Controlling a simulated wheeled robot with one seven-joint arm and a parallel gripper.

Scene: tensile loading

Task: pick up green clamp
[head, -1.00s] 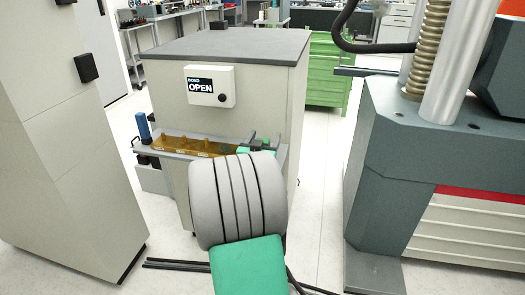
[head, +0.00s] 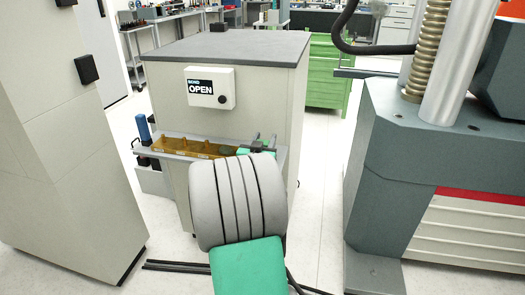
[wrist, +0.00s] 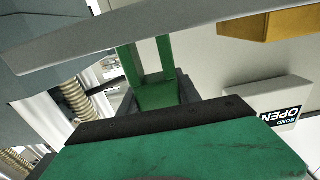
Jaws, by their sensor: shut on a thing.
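The green clamp (wrist: 155,94) sits between the dark fingers of my gripper (wrist: 154,88) in the wrist view. My gripper is shut on it. Two green prongs of the clamp extend up toward the grey shelf edge, which hides their far ends. In the head view my gripper (head: 262,146) is at the right end of the shelf on the cabinet front. My grey ribbed arm partly hides it there, and I cannot clearly make out the clamp in that view.
The grey shelf (head: 181,154) holds yellow bins (head: 190,147) left of my gripper. Behind it stands the cabinet (head: 170,90) with an OPEN sign box (head: 210,87). A large grey machine (head: 400,170) stands to the right, with floor between. A pale cabinet (head: 60,150) is at left.

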